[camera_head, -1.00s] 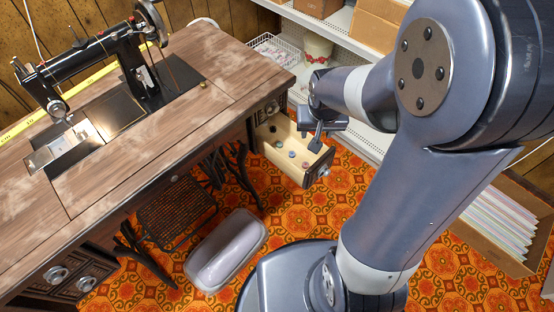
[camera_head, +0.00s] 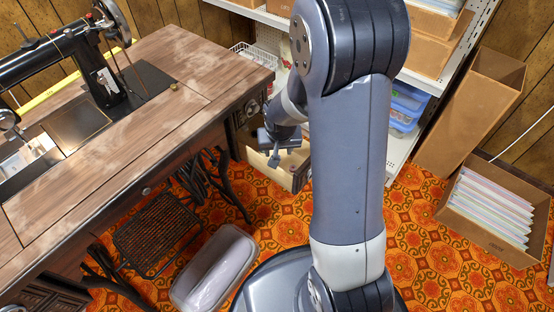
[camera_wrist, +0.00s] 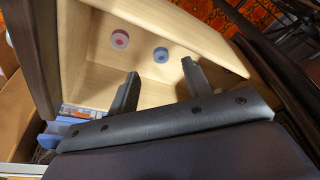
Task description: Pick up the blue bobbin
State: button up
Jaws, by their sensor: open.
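The blue bobbin (camera_wrist: 160,55) lies on the floor of the open wooden drawer (camera_wrist: 100,75) in the wrist view. A red or pink bobbin (camera_wrist: 120,39) lies to its left in the same drawer. My gripper (camera_wrist: 160,85) is open and empty, with the blue bobbin beyond and between its two fingertips, apart from them. In the head view my gripper (camera_head: 274,160) is over the pulled-out drawer (camera_head: 256,161) at the right end of the sewing table. The bobbins are hidden there behind my gripper and arm.
The sewing table (camera_head: 150,110) carries a black sewing machine (camera_head: 105,75). Drawer walls stand close around my fingers. A shelf (camera_head: 402,150) with blue bins (camera_head: 408,105) is behind, and a box of patterns (camera_head: 490,210) stands on the floor at right. A pale lidded case (camera_head: 215,270) lies below the table.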

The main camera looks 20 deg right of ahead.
jog(key=b+x, duration=0.1)
jog(key=x, duration=0.3)
jog(key=shift+w+f+b, duration=0.1)
jog(key=shift+f+b, duration=0.2)
grip_shut()
